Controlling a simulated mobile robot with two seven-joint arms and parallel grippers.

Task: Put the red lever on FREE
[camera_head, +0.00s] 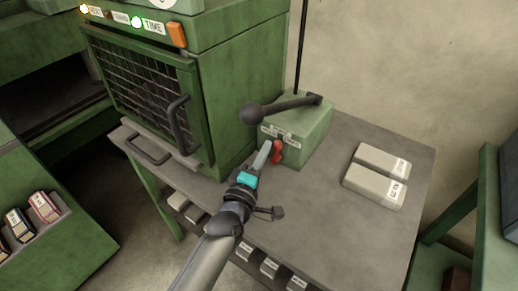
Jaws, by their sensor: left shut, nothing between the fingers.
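The red lever (277,153) is small and sits on the front face of a green box (306,138) on the grey table. A white label strip (281,136) runs along the box above the lever; its words are too small to read. My left gripper (264,150) is shut and empty, its fingertips right beside the red lever on its left. Whether they touch it I cannot tell. The lever's exact setting is not clear. My right gripper is not in view.
A dark lever with a ball knob (251,112) reaches left over the box, just above my fingers. A green caged cabinet (150,90) stands at left. Two pale blocks (376,176) lie at right on the grey table (330,215), whose front part is clear.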

